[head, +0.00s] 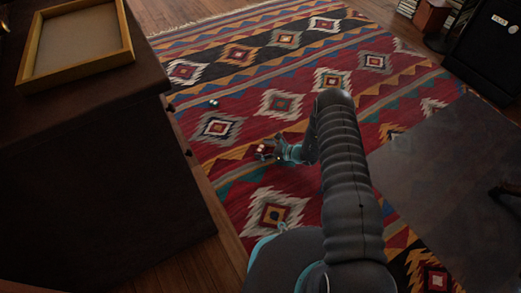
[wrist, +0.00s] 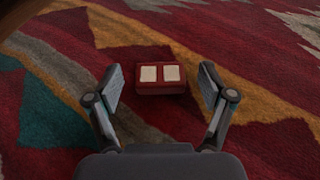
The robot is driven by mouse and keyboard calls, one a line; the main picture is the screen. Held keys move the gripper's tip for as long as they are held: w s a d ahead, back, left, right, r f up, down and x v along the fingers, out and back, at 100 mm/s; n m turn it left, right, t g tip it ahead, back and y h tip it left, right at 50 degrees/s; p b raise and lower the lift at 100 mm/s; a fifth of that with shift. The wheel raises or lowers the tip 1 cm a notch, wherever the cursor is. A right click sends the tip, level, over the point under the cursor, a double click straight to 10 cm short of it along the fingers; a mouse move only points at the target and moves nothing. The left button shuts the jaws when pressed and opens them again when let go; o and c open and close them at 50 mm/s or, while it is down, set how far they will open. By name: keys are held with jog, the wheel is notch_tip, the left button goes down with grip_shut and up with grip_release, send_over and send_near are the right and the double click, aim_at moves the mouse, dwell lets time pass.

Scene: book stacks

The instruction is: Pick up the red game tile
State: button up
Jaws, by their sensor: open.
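The red game tile (wrist: 160,88) is a small red block with two pale squares on its top, lying on the patterned rug. In the wrist view it sits just beyond and between the two open fingers of my gripper (wrist: 160,82), with a gap on each side. In the head view the tile (head: 261,149) is small and partly hidden beside my gripper (head: 268,152), low over the rug. The gripper holds nothing.
A dark tile with pale marks (head: 213,103) lies farther back on the rug (head: 190,130). A dark cabinet (head: 90,170) with a wooden tray (head: 35,45) on top stands at left. A black case (head: 492,45) stands at far right. The rug around the tile is clear.

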jog(key=c, duration=0.9)
jog(key=shift+c, duration=0.2)
